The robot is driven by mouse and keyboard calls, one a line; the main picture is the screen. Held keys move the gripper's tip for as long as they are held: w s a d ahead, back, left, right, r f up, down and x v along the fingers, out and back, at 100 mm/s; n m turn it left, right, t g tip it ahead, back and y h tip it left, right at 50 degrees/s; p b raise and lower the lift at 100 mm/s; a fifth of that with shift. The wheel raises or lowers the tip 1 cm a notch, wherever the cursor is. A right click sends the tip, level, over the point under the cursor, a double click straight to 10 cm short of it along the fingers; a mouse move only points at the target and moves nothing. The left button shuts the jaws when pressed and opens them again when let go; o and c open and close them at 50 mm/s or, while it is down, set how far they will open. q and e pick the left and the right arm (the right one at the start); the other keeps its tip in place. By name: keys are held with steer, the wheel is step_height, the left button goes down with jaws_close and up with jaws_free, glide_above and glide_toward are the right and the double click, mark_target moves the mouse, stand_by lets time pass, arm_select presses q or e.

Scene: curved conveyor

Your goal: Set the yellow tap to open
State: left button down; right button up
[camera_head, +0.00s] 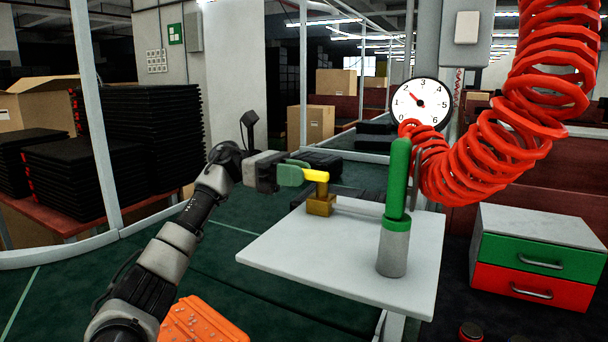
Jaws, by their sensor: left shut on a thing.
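The yellow tap (316,176) has a yellow lever on top of a brass-coloured body (321,203). It stands at the back left of a white table (340,256). The lever lies roughly level and points left. My left gripper (297,174), with green fingers, comes in from the left and is shut on the lever's left end. The fingers cover part of the lever. A round white gauge (421,103) with a red needle is behind the table. The needle points to the upper left. My right gripper is not in view.
A green-handled tool in a grey cylinder (394,248) stands on the table, right of the tap. A red coiled hose (470,165) hangs at the right. A green-and-red drawer unit (538,255) stands right; an orange crate (203,322) lies low left. The table's front left is clear.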

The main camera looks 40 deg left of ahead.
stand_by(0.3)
arm_select(q)
steer(key=c, duration=1)
jaws_free()
steer(key=shift+c, duration=0.2)
steer(key=s+a, duration=0.2)
steer(key=a, duration=0.8)
steer(key=shift+a, duration=0.35)
